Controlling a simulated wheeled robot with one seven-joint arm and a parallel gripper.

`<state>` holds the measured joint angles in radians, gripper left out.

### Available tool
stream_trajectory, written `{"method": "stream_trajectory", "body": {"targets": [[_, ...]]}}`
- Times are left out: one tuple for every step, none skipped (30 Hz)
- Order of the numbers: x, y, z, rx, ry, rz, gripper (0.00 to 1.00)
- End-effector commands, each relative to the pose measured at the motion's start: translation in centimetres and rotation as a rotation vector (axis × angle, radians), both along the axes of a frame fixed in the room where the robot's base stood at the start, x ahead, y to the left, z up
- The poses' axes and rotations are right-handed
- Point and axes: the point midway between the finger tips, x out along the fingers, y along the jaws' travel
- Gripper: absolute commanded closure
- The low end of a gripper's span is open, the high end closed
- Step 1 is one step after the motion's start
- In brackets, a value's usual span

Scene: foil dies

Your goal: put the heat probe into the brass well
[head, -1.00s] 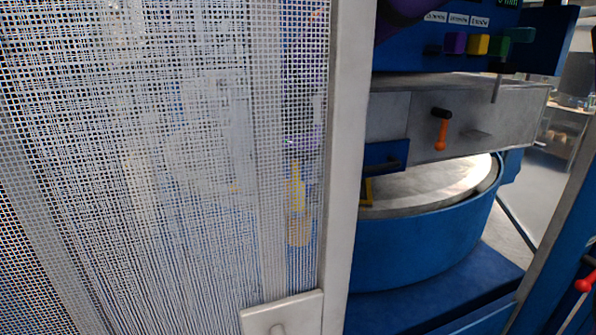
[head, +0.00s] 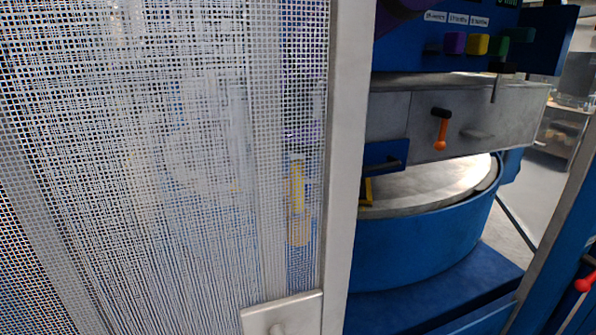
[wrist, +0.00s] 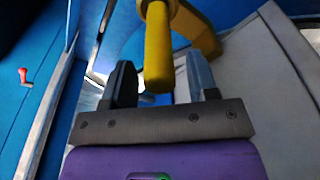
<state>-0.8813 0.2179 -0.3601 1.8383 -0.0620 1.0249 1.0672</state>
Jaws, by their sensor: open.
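My gripper (wrist: 159,63) is open in the wrist view, with a dark finger on the left and a grey-blue one on the right. A yellow rod (wrist: 158,52) shows between the fingers, joined above to a yellow bracket-like part. I cannot tell whether the rod is at finger depth or whether it is the heat probe. In the head view a blurred yellow strip (head: 298,185) with a tan part below shows through the mesh; I cannot tell what it is. I cannot make out the brass well, and my gripper is not clear in the head view.
A metal mesh panel (head: 150,150) with a grey frame post (head: 345,150) covers the left half of the head view. Right of it stand a blue drum (head: 430,235) with a pale round top, a grey housing with an orange-knobbed lever (head: 440,130), and coloured buttons (head: 478,44).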

Motion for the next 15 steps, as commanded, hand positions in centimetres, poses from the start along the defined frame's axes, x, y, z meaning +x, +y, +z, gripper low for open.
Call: {"method": "stream_trajectory", "body": {"targets": [[-0.1, 0.1, 1.0, 0.003, -0.004, 0.001, 0.46], [-0.2, 0.1, 1.6, 0.004, -0.005, 0.000, 0.46], [-0.3, 0.2, 2.4, 0.004, -0.005, 0.000, 0.46], [-0.3, 0.2, 3.0, 0.004, -0.003, 0.000, 0.46], [-0.4, 0.3, 3.7, 0.004, -0.005, 0.000, 0.46], [-0.5, 0.3, 4.5, 0.004, -0.003, 0.000, 0.46], [-0.6, 0.3, 5.1, 0.004, -0.005, 0.000, 0.46], [-0.7, 0.4, 5.7, 0.004, -0.005, 0.001, 0.46], [-0.8, 0.5, 6.4, 0.003, -0.004, 0.001, 0.46], [-0.9, 0.5, 6.9, 0.003, -0.003, 0.001, 0.46], [-0.9, 0.6, 7.4, 0.003, -0.004, 0.001, 0.46], [-1.0, 0.6, 8.0, 0.002, -0.003, 0.000, 0.46], [-1.1, 0.6, 8.4, 0.002, -0.003, 0.000, 0.46], [-1.1, 0.6, 8.8, 0.002, -0.004, 0.001, 0.46], [-1.2, 0.7, 9.3, 0.002, -0.003, -0.001, 0.46]]}}
